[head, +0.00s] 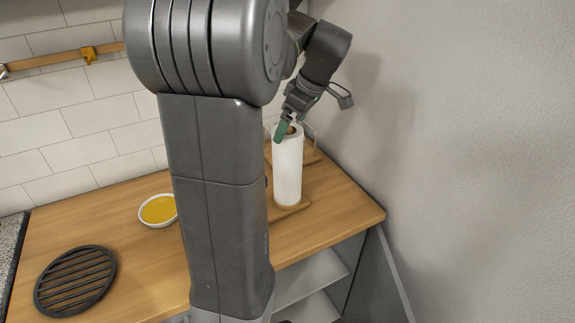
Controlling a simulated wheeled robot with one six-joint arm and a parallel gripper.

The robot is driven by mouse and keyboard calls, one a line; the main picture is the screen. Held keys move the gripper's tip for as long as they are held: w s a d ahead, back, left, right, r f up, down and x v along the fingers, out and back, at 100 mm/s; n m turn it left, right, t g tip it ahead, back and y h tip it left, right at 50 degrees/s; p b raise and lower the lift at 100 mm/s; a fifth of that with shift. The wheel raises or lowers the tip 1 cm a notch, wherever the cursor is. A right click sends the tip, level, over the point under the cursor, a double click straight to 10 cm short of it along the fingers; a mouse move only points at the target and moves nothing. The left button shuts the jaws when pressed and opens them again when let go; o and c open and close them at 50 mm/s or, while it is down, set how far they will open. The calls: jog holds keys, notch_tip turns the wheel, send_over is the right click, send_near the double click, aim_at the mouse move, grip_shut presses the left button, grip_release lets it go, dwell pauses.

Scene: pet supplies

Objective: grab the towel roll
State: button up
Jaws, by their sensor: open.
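The towel roll (288,172) is a white upright cylinder on a wooden base, near the right end of the wooden counter. My gripper (283,135) is above it, pointing down, with a green finger overlapping the roll's top edge in the picture. The gripper is open. My own arm hides the second finger or makes it hard to make out, and I cannot tell whether the finger touches the roll.
A white bowl with yellow contents (158,210) and a round black slatted trivet (75,281) are on the counter (130,262) to the left. A wooden board (308,153) with a wire shape stands behind the roll. The grey wall (450,150) is close on the right.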

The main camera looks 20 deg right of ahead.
aim_at(287, 156)
jog(key=x, duration=0.3)
jog(key=shift+s+a+f+p, duration=0.15)
jog(key=shift+a+f+p, duration=0.05)
jog(key=shift+f+p, duration=0.2)
jog(key=shift+f, duration=0.3)
jog(key=shift+c, duration=0.3)
jog(key=c, duration=1.3)
jog(key=shift+c, duration=0.2)
